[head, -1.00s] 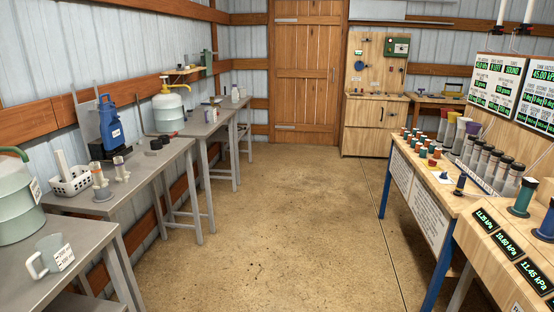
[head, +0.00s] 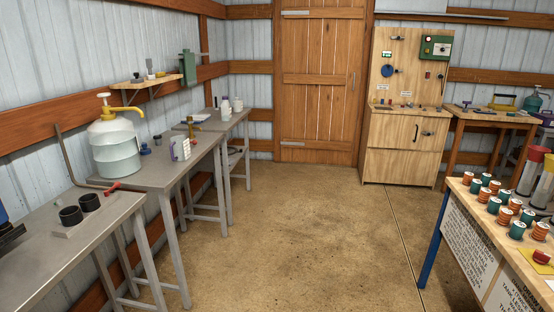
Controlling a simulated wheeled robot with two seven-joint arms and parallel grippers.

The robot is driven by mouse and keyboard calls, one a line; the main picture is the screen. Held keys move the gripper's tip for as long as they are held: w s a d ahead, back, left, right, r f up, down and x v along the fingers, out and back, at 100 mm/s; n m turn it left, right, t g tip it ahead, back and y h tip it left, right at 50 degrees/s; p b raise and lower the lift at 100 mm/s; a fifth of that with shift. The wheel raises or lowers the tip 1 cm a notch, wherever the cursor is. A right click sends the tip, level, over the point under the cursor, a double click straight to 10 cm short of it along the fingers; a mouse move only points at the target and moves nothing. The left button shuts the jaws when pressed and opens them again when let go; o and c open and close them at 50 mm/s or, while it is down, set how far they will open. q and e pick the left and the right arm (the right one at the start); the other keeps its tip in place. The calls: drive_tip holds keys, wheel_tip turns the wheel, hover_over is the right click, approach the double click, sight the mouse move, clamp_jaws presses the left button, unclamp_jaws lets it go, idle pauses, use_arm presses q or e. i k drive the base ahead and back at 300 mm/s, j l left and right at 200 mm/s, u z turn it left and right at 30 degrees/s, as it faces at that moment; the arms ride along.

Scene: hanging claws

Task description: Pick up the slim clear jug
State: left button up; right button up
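I cannot make out a slim clear jug for certain in the head view. A small pale object with dark marks (head: 180,149) stands on the middle left bench, too small to identify. Whitish bottles or containers (head: 231,105) stand on the farthest left bench, also too small to tell apart. A large translucent tank with a yellow pump top (head: 116,145) stands on the middle bench. Neither of my grippers is in view.
A right-hand table (head: 460,190) carries orange and green spools. A wooden cabinet (head: 404,140) stands by the door (head: 317,85). The floor between (head: 300,230) is clear.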

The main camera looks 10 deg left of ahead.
sight(179, 147)
drive_tip(key=i, duration=1.05)
drive_tip(key=i+l+u, duration=0.1)
drive_tip(key=i, duration=1)
